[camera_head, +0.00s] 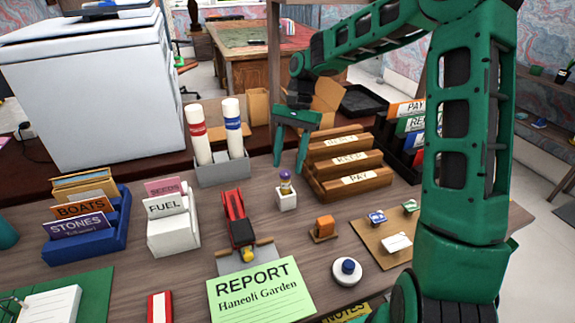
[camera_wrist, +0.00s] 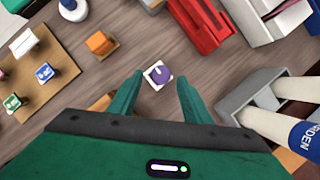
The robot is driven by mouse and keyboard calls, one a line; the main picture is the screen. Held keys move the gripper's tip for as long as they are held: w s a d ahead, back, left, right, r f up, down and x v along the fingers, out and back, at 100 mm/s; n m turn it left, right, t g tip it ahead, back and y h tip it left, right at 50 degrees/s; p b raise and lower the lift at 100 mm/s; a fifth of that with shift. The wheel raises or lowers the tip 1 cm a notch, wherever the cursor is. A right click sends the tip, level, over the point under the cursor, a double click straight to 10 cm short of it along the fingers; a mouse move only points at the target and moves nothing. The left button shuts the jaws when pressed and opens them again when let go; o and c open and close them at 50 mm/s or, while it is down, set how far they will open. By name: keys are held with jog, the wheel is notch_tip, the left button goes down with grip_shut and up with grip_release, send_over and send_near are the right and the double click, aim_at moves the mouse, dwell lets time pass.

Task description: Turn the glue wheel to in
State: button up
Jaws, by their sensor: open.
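The glue stick (camera_head: 286,182) stands upright in a small white square holder (camera_head: 286,202) in the middle of the desk. It has a purple part and a yellowish band. In the wrist view its round purple top, the glue wheel (camera_wrist: 158,74), faces the camera, with a pale mark across it. My gripper (camera_head: 289,168) is open and points down above and behind the glue stick. In the wrist view my gripper (camera_wrist: 160,80) has its two green fingers apart, with the wheel just beyond and between their tips. They appear apart from it.
A red stapler (camera_head: 235,218) lies left of the holder. A grey stand (camera_head: 222,171) with two white tubes is behind left. A wooden sorter (camera_head: 350,180) is close at right. An orange block (camera_head: 324,227) and a green report sheet (camera_head: 262,292) lie in front.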

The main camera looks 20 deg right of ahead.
jog(key=v, duration=0.9)
jog(key=shift+w, duration=0.1)
jog(key=s+d+f+n+t+h, duration=0.1)
jog(key=s+d, duration=0.3)
jog(key=s, duration=0.8)
jog(key=s+d+f+n+t+h, duration=0.1)
jog(key=s+d, duration=0.4)
jog(key=s, duration=0.7)
jog(key=s+d+f+t+h, duration=0.1)
jog(key=s+d, duration=0.4)
jog(key=s, duration=0.7)
jog(key=shift+d+f+n, duration=0.2)
jog(key=shift+d+n, duration=0.05)
jog(key=shift+n, duration=0.15)
